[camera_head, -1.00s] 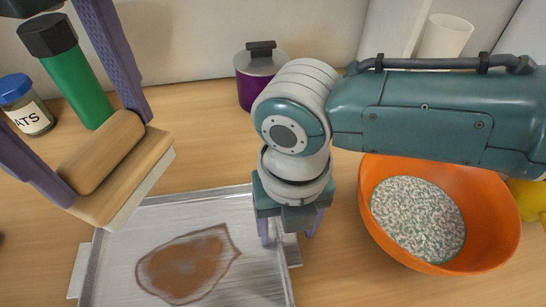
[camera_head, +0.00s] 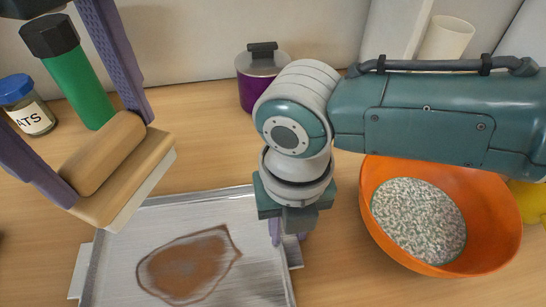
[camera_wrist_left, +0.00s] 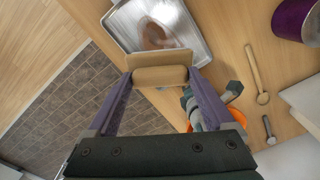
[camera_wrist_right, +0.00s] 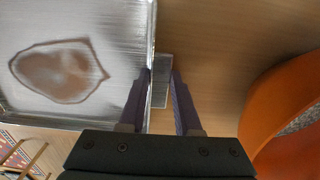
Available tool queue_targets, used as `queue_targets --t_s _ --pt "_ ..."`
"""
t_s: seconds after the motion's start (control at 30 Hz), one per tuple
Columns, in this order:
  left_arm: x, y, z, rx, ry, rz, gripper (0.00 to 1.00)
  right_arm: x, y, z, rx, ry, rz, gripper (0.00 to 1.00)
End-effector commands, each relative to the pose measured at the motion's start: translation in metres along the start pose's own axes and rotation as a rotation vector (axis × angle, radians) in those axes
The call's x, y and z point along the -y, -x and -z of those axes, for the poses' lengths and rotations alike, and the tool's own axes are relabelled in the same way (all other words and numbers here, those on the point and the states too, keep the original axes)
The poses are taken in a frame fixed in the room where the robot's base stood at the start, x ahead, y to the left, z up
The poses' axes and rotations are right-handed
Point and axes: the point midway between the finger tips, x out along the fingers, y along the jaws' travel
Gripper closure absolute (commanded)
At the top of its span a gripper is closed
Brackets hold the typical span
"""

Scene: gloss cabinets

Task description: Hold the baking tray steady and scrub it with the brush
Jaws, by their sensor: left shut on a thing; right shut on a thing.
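The metal baking tray (camera_head: 160,215) lies on the counter at the lower left, with a brown stain (camera_head: 188,266) on its bottom. My left gripper (camera_head: 110,158) is shut on the wooden scrubbing brush (camera_head: 127,183), which has a pale underside. It holds the brush above the tray's far left part, apart from it. The brush also shows in the left wrist view (camera_wrist_left: 160,60). My right gripper (camera_head: 288,236) is shut on the tray's right handle (camera_wrist_right: 160,92), beside the rim. My right wrist partly hides that handle in the head view.
An orange bowl (camera_head: 500,235) with speckled contents stands right of the tray. A purple lidded pot (camera_head: 262,77) stands behind. A green bottle (camera_head: 80,88) and a blue-lidded jar (camera_head: 27,105) stand at the left. A wooden spoon (camera_wrist_left: 256,72) lies on the counter.

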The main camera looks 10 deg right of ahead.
Motion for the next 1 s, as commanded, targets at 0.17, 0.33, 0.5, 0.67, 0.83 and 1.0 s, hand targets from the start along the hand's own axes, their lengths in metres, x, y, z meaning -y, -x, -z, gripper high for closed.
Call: queue_targets --t_s 0.17,0.33,0.5,0.67,0.83,1.0 --pt "0.0 0.0 0.0 0.0 0.0 0.0 0.58 0.0 0.0 0.0 0.0 0.0 0.001 1.0" --pt "0.001 -0.007 0.0 -0.003 -0.057 -0.001 0.58 0.0 0.0 0.0 0.0 0.0 0.0 1.0" --pt "0.003 -0.034 0.001 -0.014 -0.304 -0.002 0.58 0.0 0.0 0.0 0.0 0.0 0.0 1.0" --pt "0.003 -0.068 0.001 -0.014 -0.616 0.001 0.58 0.0 0.0 0.0 0.0 0.0 0.0 1.0" --pt "0.002 -0.094 0.001 -0.006 -0.884 0.004 0.58 0.0 0.0 0.0 0.0 0.0 0.0 1.0" --pt "0.0 -0.108 0.001 0.0 -1.018 0.003 0.58 0.0 0.0 0.0 0.0 0.0 0.0 1.0"
